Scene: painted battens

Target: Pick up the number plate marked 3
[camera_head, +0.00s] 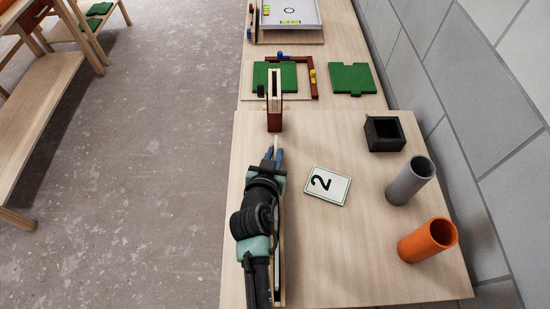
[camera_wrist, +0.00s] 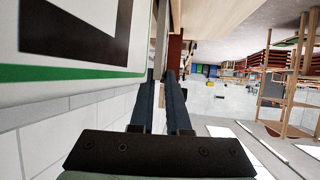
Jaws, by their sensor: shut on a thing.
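My gripper (camera_head: 277,156) points away from me, low over the table, with its blue fingers shut on a thin pale plate (camera_head: 278,142) seen edge-on. Its number does not show in the head view. In the wrist view the fingers (camera_wrist: 163,85) run up the middle. A white plate with a green border and part of a black mark (camera_wrist: 105,62) fills the upper left, very close. I cannot tell its number or whether it is the held one. A number plate marked 2 (camera_head: 327,185) lies flat on the table, right of my gripper.
A red-brown upright piece (camera_head: 274,120) stands just beyond my fingertips. A black square box (camera_head: 384,134), a grey tube (camera_head: 411,181) and an orange tube (camera_head: 428,240) stand at the right, by the tiled wall. Green boards (camera_head: 352,79) lie farther back. Open floor is at the left.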

